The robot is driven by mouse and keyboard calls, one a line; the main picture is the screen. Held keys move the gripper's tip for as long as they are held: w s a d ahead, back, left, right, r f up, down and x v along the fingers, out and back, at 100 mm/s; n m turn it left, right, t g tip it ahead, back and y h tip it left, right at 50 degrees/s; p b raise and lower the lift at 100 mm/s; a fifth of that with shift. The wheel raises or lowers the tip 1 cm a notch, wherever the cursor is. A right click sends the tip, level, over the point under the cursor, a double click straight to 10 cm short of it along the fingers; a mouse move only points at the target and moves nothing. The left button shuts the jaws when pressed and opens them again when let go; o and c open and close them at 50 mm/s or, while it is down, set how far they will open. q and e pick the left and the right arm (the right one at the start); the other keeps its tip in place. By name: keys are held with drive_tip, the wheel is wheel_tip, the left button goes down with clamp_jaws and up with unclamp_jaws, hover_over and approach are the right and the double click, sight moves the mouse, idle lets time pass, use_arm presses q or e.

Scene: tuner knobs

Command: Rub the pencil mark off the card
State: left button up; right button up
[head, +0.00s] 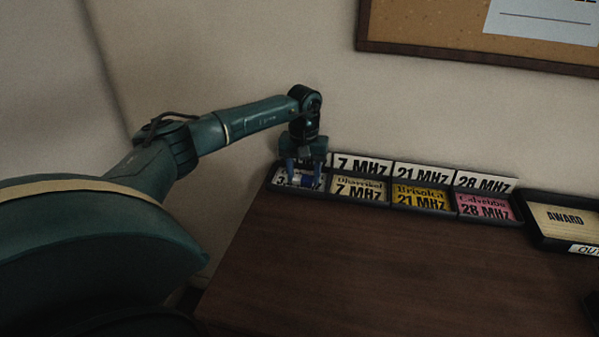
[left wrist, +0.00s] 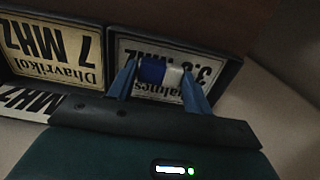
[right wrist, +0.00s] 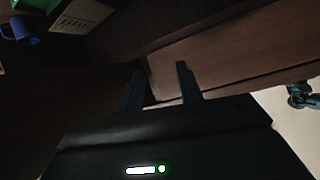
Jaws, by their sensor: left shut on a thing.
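My left gripper (head: 304,174) is over the leftmost tray compartment at the back of the desk. In the left wrist view its blue fingers (left wrist: 160,72) are shut on a small eraser (left wrist: 152,74) with a blue sleeve and a white end. The eraser lies across the white card (left wrist: 134,46), whose printing is upside down there and partly covered. I cannot tell whether the eraser touches the card. The card also shows under the gripper in the head view (head: 282,181). I cannot make out a pencil mark. My right gripper (right wrist: 158,72) is open and empty.
A 7 MHz card (head: 358,189), a yellow 21 MHz card (head: 421,197) and a pink 28 MHz card (head: 485,207) lie in compartments to the right. An award tray (head: 530,238) stands at the far right. The brown desk (head: 370,270) in front is clear.

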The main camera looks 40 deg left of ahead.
sight(292, 183)
use_arm(q)
drive_tip(key=shift+s+a, duration=1)
drive_tip(key=shift+a, duration=0.1)
drive_tip(key=shift+w+d+p, duration=0.15)
drive_tip(key=shift+w+d, duration=0.3)
drive_tip(key=shift+d, duration=0.2)
drive_tip(key=shift+w+d+p, duration=0.15)
drive_tip(key=shift+w+d, duration=0.3)
drive_tip(key=shift+d, duration=0.15)
drive_tip(key=shift+s+a, duration=0.35)
drive_tip(key=shift+a, duration=0.35)
drive_tip(key=shift+s+a, duration=0.3)
drive_tip(key=shift+a, duration=0.4)
drive_tip(key=shift+w+d+p, duration=0.15)
drive_tip(key=shift+w+d, duration=0.1)
drive_tip(key=shift+d, duration=0.5)
drive_tip(key=shift+w+d+p, duration=0.15)
drive_tip(key=shift+w+d, duration=0.1)
drive_tip(key=shift+d, duration=0.45)
drive_tip(key=shift+s+a, duration=0.3)
drive_tip(key=shift+a, duration=0.4)
drive_tip(key=shift+s+a, duration=0.3)
drive_tip(key=shift+a, duration=0.4)
drive_tip(key=shift+r+p, duration=2.25)
drive_tip(key=shift+r, duration=0.8)
